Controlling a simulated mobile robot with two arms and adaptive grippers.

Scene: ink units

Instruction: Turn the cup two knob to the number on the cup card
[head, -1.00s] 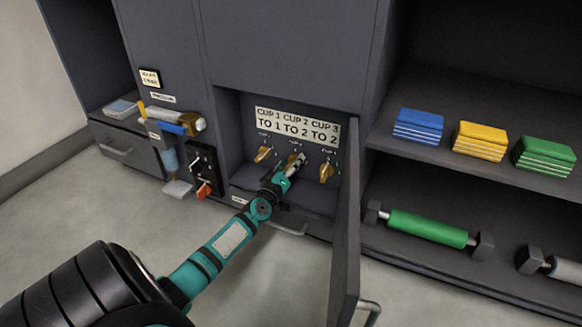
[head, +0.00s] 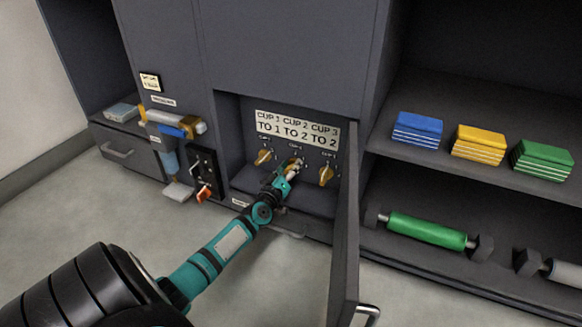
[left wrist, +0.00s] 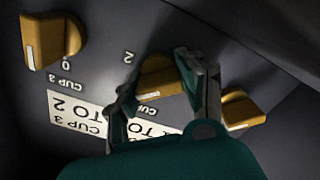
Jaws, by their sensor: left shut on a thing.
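The cup card (head: 297,128) is on the back wall of the open compartment and reads CUP 1 TO 1, CUP 2 TO 2, CUP 3 TO 2. Below it are three yellow knobs. My left gripper (head: 290,171) is shut on the middle one, the cup two knob, which shows between the fingers in the left wrist view (left wrist: 160,78). Fingers hide part of this knob and its scale. The cup one knob (head: 263,156) and cup three knob (head: 326,175) stand free on either side. My right gripper is not in view.
An open door (head: 346,230) stands at the compartment's right side, close to my left arm. Shelves at the right hold blue, yellow and green stacks and a green roller (head: 427,229).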

